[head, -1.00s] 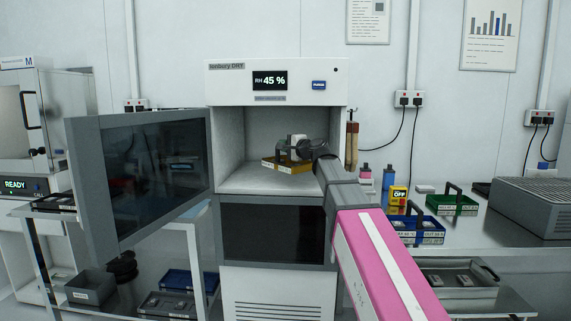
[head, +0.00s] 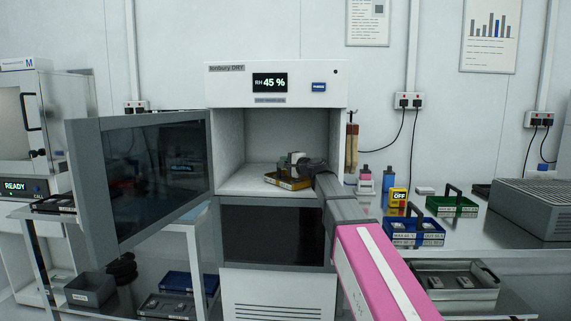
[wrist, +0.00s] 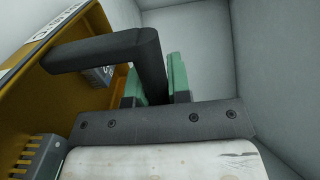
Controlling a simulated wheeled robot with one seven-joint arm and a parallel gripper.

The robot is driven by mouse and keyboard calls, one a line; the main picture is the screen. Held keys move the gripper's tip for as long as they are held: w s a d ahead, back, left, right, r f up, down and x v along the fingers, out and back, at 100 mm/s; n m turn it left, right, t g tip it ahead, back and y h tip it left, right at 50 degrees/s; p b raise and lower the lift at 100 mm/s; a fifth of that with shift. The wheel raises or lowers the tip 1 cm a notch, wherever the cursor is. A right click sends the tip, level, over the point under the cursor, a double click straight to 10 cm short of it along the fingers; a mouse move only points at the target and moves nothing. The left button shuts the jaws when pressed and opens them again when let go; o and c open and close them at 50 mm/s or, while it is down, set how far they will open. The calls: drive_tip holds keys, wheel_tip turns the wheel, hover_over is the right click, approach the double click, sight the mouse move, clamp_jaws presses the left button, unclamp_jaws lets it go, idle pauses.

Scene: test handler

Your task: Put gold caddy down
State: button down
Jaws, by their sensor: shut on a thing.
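The gold caddy (head: 287,182) is inside the open upper chamber of the dry cabinet (head: 240,187), low over or on the chamber floor. I cannot tell whether it touches the floor. In the wrist view the caddy (wrist: 52,55) fills the left side, with grey parts inside it. My gripper (head: 297,160) reaches in from the front right. In the wrist view the green finger pads of my gripper (wrist: 154,85) are closed around the caddy's dark handle (wrist: 105,48). The caddy's far side is hidden.
The cabinet door (head: 150,165) stands open to the left. The chamber's side walls are close on both sides. A blue caddy (head: 415,232) and a green caddy (head: 452,205) stand on the right bench. A lower shelf at the left holds several trays.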

drive_tip(key=shift+f, duration=0.15)
drive_tip(key=c, duration=1.1)
unclamp_jaws()
drive_tip(key=shift+o, duration=0.2)
drive_tip(key=v, duration=1.2)
drive_tip(key=shift+r, duration=0.2)
